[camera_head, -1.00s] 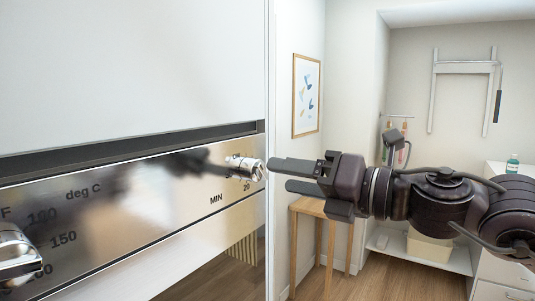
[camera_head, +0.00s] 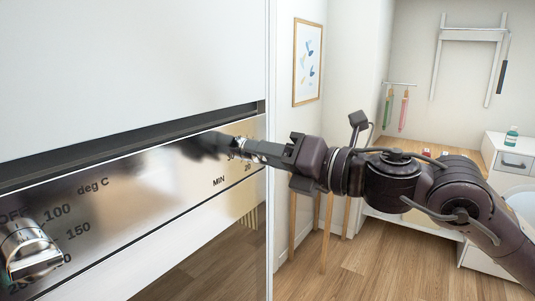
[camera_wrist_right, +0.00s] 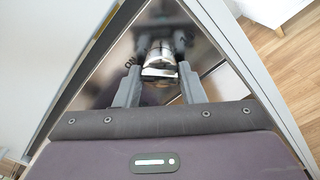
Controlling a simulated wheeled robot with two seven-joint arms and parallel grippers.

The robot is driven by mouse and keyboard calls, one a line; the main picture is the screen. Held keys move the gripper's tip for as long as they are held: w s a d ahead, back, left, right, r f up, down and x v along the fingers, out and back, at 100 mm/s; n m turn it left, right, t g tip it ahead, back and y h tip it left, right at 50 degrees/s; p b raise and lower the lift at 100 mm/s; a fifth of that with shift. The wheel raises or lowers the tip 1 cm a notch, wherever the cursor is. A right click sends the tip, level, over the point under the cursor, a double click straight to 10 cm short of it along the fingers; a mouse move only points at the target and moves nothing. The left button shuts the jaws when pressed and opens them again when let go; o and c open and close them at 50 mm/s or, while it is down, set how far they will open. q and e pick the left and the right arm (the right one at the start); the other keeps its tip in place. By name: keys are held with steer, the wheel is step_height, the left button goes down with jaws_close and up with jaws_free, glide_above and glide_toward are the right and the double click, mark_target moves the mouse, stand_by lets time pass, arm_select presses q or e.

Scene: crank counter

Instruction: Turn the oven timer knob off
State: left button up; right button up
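The oven timer knob (camera_head: 262,149) is a small silver cylinder at the right end of the shiny control panel, above the MIN lettering. My right gripper (camera_head: 246,146) reaches it from the right and partly hides it in the head view. In the right wrist view, the knob (camera_wrist_right: 160,58) sits between the two dark fingers of the gripper (camera_wrist_right: 159,67), one on each side. The fingers look apart; whether they touch the knob is hard to tell. The knob's pointer setting is hidden. My left gripper is not in view.
A larger silver temperature knob (camera_head: 30,252) is at the panel's left, near the deg C scale. A white cabinet front (camera_head: 130,65) rises above the panel.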

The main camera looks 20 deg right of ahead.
steer(key=shift+c, duration=1.2)
steer(key=shift+m, duration=0.3)
steer(key=shift+m, duration=3.6)
steer(key=shift+f, duration=0.1)
steer(key=o, duration=1)
steer(key=shift+c, duration=0.2)
